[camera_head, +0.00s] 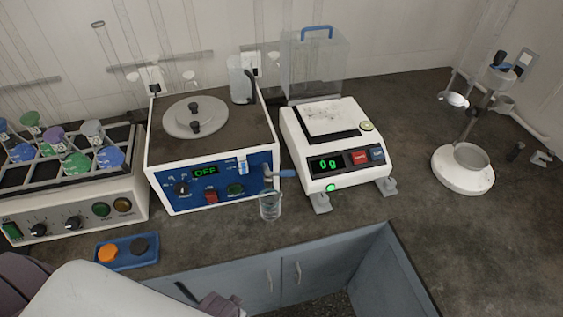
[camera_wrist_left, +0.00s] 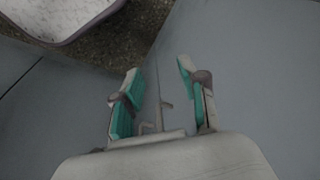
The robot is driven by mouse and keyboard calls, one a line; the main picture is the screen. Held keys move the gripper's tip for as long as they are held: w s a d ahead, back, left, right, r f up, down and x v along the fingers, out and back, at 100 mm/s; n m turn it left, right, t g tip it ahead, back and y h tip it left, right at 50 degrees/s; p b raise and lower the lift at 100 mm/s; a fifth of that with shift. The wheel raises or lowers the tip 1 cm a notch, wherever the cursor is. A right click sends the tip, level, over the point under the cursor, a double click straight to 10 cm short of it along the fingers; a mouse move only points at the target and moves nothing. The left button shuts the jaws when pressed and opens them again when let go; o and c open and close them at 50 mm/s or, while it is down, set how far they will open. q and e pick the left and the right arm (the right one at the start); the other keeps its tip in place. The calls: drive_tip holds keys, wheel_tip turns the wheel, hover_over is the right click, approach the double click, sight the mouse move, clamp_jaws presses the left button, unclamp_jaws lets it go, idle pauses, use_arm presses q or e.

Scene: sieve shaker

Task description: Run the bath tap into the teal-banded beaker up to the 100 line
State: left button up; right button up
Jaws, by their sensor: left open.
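The water bath (camera_head: 212,150) is a white box with a blue front panel and a green display reading OFF. Its tap (camera_head: 283,174), with a blue handle, sticks out at the panel's lower right. A clear beaker (camera_head: 270,207) stands upright on the bench just below the tap; its band, lines and any water in it are too small to tell. My left gripper (camera_head: 198,292) is low in front of the bench edge, partly hidden by my arm and apart from the beaker. In the left wrist view its teal-padded fingers (camera_wrist_left: 160,75) are open and empty. My right gripper is out of view.
A balance (camera_head: 340,150) reading 0 g stands right of the bath. A blue tray (camera_head: 148,252) with orange and dark discs lies at the front left. A flask shaker (camera_head: 75,200) stands at left, a ring stand (camera_head: 463,175) at right. Bench (camera_head: 400,125) between balance and stand is clear.

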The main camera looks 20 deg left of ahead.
use_arm(q)
drive_tip(key=w+r+t+p, duration=0.1)
drive_tip(key=w+r, duration=0.1)
drive_tip(key=r, duration=0.8)
drive_tip(key=w+r+p, duration=0.1)
drive_tip(key=w+r, duration=0.1)
drive_tip(key=r, duration=0.9)
wheel_tip(320, 180, up, 30)
drive_tip(key=m+h+p, duration=0.2)
drive_tip(key=m+h, duration=0.1)
drive_tip(key=m, duration=0.9)
hover_over(283, 172)
drive_tip(key=s+a, duration=0.4)
drive_tip(key=s, duration=0.1)
drive_tip(key=x, duration=0.4)
drive_tip(key=p+x, duration=0.1)
drive_tip(key=x, duration=0.8)
drive_tip(key=shift+w+d+f, duration=0.1)
drive_tip(key=shift+w+f, duration=0.2)
drive_tip(key=shift+w, duration=0.1)
clamp_jaws()
